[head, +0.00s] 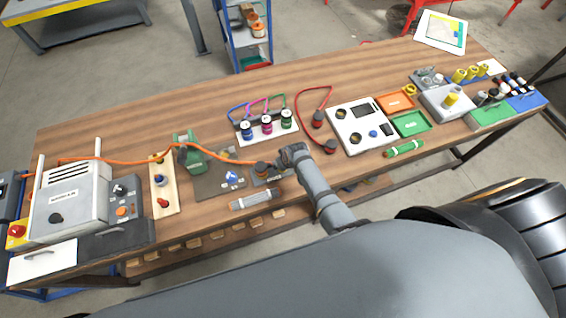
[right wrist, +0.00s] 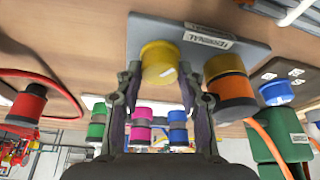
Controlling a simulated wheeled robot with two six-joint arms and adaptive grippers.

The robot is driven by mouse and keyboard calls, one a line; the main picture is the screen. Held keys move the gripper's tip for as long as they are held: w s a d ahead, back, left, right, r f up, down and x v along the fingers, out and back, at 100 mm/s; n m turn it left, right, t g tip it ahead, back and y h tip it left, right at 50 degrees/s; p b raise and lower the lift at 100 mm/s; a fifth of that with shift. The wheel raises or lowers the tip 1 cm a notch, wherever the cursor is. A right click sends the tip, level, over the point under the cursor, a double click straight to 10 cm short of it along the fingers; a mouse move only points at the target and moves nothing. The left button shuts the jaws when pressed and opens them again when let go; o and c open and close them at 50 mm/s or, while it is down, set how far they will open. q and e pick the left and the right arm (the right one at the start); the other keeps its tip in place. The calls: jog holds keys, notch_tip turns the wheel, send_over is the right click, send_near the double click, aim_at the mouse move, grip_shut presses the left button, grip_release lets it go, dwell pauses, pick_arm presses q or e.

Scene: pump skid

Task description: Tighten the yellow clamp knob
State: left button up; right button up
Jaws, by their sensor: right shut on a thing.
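The yellow clamp knob (right wrist: 158,58) stands out from a grey plate (right wrist: 215,45) that carries a label, in the right wrist view. My right gripper (right wrist: 160,76) has one finger on each side of the knob and is shut on it. In the head view my right gripper (head: 288,156) is at the worktable beside an orange-and-black plug (head: 262,168), and the arm hides the knob. The same orange-and-black plug (right wrist: 232,90) shows close to the right of the gripper in the right wrist view. My left gripper is in neither view.
An orange cable (head: 110,159) runs along the wooden table (head: 340,85) to the plug. A green device (head: 190,152) stands left of the gripper, a rack of coloured connectors (head: 266,127) behind it. A grey bar (head: 253,199) lies in front.

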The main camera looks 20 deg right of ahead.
jog(key=shift+m+h, duration=0.5)
jog(key=shift+m, duration=0.6)
jog(key=o, duration=1.2)
jog(key=shift+c, duration=0.2)
